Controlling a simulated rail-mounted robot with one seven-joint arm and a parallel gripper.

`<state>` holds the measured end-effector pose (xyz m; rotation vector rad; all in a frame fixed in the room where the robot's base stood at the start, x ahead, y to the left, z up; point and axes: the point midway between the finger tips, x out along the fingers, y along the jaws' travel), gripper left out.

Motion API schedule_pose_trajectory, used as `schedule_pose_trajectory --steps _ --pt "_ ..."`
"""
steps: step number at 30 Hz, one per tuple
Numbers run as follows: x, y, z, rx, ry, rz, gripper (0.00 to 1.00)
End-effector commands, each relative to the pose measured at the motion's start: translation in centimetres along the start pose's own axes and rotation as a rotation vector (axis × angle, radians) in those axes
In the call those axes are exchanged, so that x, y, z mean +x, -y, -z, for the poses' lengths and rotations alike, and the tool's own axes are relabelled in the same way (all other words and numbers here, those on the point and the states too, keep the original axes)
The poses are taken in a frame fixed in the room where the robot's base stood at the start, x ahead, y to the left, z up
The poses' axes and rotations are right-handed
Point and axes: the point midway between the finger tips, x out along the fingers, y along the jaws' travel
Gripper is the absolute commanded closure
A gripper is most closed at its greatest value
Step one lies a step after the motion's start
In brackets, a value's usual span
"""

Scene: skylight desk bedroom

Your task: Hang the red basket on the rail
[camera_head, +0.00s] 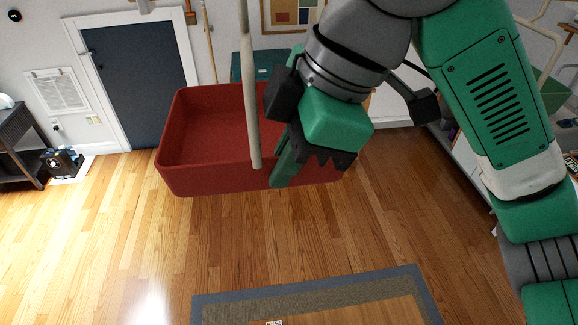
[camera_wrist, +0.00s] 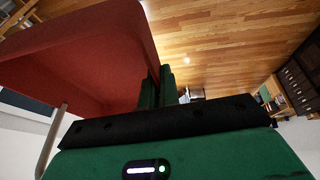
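The red basket (camera_head: 215,135) is a wide, open-topped tub, held up in the air above the wood floor with its opening partly turned toward the head camera. My gripper (camera_head: 283,165) is at the basket's right front side, its fingers closed on the wall. In the wrist view the basket (camera_wrist: 75,55) fills the upper left, and its wall meets the narrow gap between the fingers of my gripper (camera_wrist: 160,88). A pale rod (camera_head: 249,90), which may be the rail, crosses in front of the basket. The rod's lower end shows in the wrist view (camera_wrist: 52,140). The basket's right part is hidden behind my gripper.
A dark door (camera_head: 135,80) and a white wall stand behind. A dark side table (camera_head: 18,140) is at the left. A grey-bordered rug (camera_head: 320,300) lies at the front. The wood floor (camera_head: 110,240) between is clear.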

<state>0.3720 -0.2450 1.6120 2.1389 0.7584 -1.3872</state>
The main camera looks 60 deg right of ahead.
Motion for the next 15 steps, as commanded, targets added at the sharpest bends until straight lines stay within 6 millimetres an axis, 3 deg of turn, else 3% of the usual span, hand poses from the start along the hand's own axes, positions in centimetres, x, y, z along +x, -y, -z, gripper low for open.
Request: schedule_pose_trajectory --steps 6,15 --pt "0.0 -1.7 0.1 0.000 -0.002 0.001 1.00" --pt "0.2 -2.6 -0.1 0.000 0.000 0.000 1.00"
